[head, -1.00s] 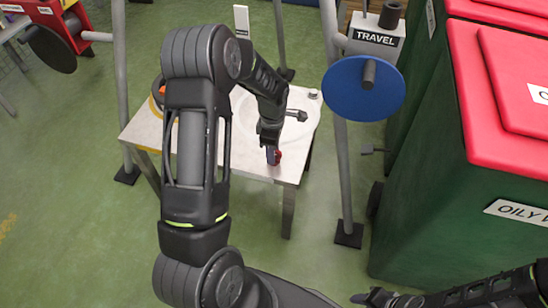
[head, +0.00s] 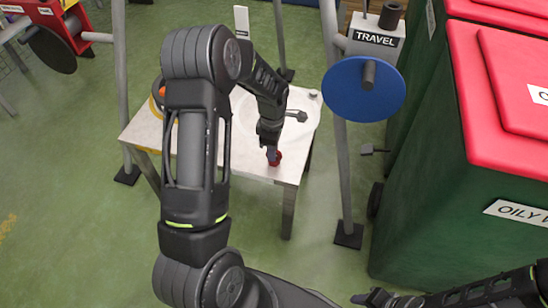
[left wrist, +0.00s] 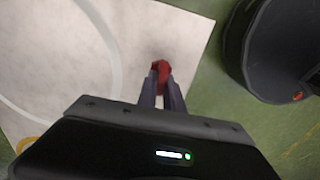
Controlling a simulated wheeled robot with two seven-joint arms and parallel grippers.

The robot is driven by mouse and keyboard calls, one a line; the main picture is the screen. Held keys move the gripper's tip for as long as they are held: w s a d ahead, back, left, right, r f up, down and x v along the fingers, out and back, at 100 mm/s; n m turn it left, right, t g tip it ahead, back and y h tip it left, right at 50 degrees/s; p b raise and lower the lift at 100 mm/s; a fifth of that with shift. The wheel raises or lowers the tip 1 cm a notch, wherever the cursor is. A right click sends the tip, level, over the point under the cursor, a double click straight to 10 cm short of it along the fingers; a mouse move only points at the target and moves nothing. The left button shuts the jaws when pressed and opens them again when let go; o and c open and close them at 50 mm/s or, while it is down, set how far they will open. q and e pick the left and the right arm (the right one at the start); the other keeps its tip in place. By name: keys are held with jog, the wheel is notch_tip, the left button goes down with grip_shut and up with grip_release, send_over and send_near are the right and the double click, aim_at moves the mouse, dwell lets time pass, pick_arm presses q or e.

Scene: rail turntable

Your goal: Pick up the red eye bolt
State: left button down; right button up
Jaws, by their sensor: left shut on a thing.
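The red eye bolt (head: 275,158) is at the front right part of the white table top (head: 255,166). It also shows in the left wrist view (left wrist: 161,68), between the fingertips and near the table's edge. My left gripper (head: 271,152) points down at the table and is shut on the red eye bolt; its fingers (left wrist: 162,84) hide part of the bolt. I cannot tell whether the bolt still touches the table. My right gripper (head: 368,298) is at the bottom right of the head view, away from the table, and its jaws are too small and dark to read.
A grey bolt-like part (head: 297,116) lies on the table behind my gripper. A grey post with a blue disc (head: 362,90) and a TRAVEL box (head: 376,40) stand to the right. Green bins with red lids (head: 500,90) fill the right side. The green floor in front is clear.

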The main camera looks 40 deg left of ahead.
dwell(0.6)
pick_arm(q)
notch_tip(320, 180, up, 10)
jog(key=shift+r+p, duration=0.1)
jog(key=shift+p, duration=0.6)
pick_arm(e)
jog(key=shift+r, duration=0.7)
